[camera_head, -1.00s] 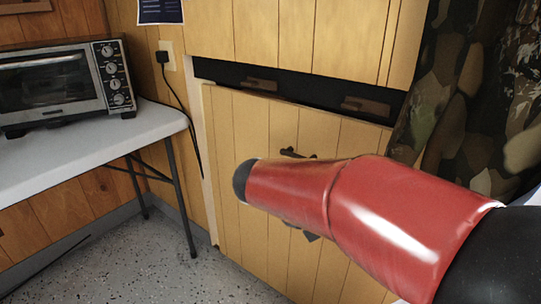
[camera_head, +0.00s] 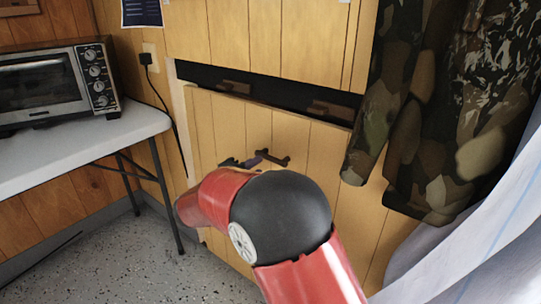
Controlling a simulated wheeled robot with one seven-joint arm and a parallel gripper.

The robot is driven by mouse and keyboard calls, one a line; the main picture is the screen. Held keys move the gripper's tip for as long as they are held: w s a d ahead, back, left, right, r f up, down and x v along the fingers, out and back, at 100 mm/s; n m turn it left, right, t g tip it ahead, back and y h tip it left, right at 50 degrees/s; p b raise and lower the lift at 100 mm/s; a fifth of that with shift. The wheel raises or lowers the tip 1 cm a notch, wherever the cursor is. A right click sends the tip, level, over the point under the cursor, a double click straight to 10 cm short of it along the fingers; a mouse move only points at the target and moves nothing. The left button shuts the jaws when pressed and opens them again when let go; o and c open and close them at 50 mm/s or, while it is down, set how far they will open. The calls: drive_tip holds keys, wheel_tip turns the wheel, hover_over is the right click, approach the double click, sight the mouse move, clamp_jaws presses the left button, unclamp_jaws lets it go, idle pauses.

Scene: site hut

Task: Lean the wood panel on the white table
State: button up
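The wood panel (camera_head: 290,140) is a light, vertical-planked board. It stands upright against the wall at the middle, below a dark gap. Small dark parts show on its face just above my red arm. Some look like a handle (camera_head: 276,158); the dark piece to their left looks like part of my gripper (camera_head: 236,162), close to the handle. I cannot tell if they touch or if the fingers are open. My arm hides the panel's lower middle. The white table (camera_head: 140,124) stands at the left, apart from the panel.
A toaster oven (camera_head: 50,85) sits on the table, its black cord running to a wall outlet (camera_head: 152,60). Camouflage clothing (camera_head: 440,110) hangs at the right, beside whitish fabric (camera_head: 470,240). Speckled floor (camera_head: 110,265) is clear before the table.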

sight(269, 159)
drive_tip(key=b+x, duration=0.1)
drive_tip(key=x, duration=0.5)
drive_tip(key=shift+f, duration=0.15)
drive_tip(key=shift+w+d+b, duration=0.3)
drive_tip(key=shift+w+d, duration=0.1)
drive_tip(key=shift+w, duration=0.05)
clamp_jaws()
idle(0.9)
drive_tip(key=shift+r, duration=0.2)
